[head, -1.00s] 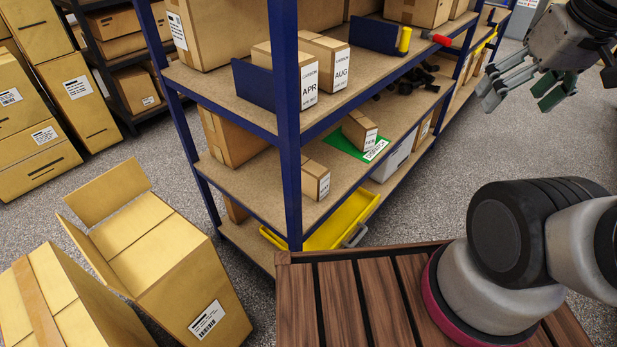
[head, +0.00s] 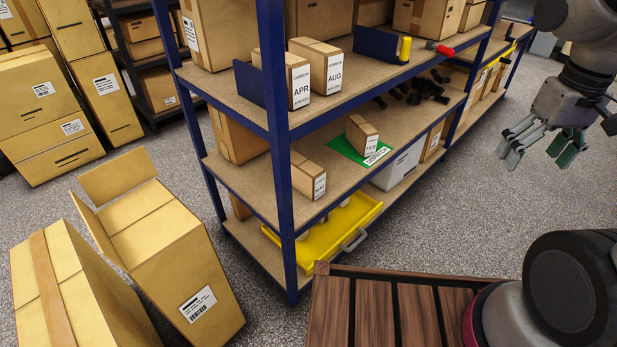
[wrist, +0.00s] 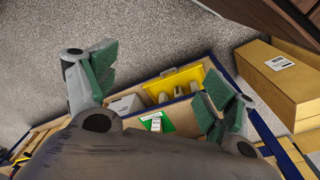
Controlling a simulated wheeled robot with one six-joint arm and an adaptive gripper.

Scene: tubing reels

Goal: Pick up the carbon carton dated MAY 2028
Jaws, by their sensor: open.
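Small brown cartons with white labels stand on the blue-framed shelf unit. One marked APR (head: 299,82) and one marked AUG (head: 326,68) are on the upper shelf. A carton (head: 361,134) stands on a green mat (head: 346,150) on the middle shelf, and another carton (head: 308,175) is nearer the front post; their labels are too small to read surely. I cannot make out a MAY 2028 label. My gripper (head: 538,155) is open and empty, over the floor right of the shelves. In the wrist view its fingers (wrist: 160,82) are spread, with the mat (wrist: 181,125) beyond.
Blue posts (head: 273,130) and shelf edges bound the bays. A yellow tray (head: 322,236) lies on the bottom shelf, with a white box (head: 398,167) behind it. The floor (head: 480,215) on the right is clear.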

